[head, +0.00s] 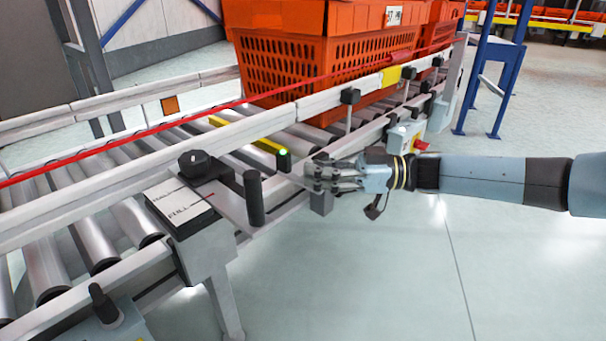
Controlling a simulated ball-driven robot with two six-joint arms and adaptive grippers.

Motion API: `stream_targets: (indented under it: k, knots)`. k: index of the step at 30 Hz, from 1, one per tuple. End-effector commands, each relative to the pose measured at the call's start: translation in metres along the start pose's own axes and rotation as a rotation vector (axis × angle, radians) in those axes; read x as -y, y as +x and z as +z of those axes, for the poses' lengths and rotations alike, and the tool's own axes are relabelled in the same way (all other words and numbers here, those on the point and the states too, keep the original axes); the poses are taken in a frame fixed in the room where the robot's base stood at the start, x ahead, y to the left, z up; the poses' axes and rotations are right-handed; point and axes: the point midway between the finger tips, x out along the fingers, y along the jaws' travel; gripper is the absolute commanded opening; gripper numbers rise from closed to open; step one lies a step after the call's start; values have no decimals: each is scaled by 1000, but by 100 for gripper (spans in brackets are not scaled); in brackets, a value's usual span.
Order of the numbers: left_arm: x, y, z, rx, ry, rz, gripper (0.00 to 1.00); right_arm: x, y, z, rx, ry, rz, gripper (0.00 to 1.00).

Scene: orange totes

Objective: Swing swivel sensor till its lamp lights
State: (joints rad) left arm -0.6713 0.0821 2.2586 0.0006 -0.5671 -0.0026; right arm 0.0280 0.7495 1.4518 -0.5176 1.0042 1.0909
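A small black sensor housing (284,164) stands at the near rail of the roller conveyor, with a bright green lamp (283,153) lit on its top. My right gripper (309,178) reaches in from the right, its fingers pointing left, just right of the sensor housing. A dark grey block (321,203) shows just below the fingers; I cannot tell whether it belongs to the sensor's mount or to the gripper. The finger gap is hard to make out, and whether the fingers touch the sensor is not clear. My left gripper is not in view.
An orange tote (290,65) sits on the rollers behind. A black post (254,198) and a labelled control box with a black knob (194,163) stand on the near side. An orange reflector (170,105) is on the far rail.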

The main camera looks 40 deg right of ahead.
Motion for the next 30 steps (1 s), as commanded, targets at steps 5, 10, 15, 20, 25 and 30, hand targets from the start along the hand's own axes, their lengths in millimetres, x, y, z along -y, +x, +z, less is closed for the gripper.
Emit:
stream_targets:
  k: [5, 10, 15, 20, 25, 30]
  knots:
    - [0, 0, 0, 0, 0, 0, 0, 4, -3, 4, 8, 5, -7, 0]
    - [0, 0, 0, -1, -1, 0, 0, 4, -3, 4, 8, 5, -7, 19]
    - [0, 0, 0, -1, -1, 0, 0, 3, -2, 3, 5, 4, -5, 40]
    - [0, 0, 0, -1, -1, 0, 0, 2, -1, 2, 3, 3, -4, 40]
    - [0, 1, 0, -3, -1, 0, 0, 2, -6, 2, 5, 3, -4, 40]
    - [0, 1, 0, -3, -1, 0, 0, 2, -33, 3, 9, 4, -4, 40]
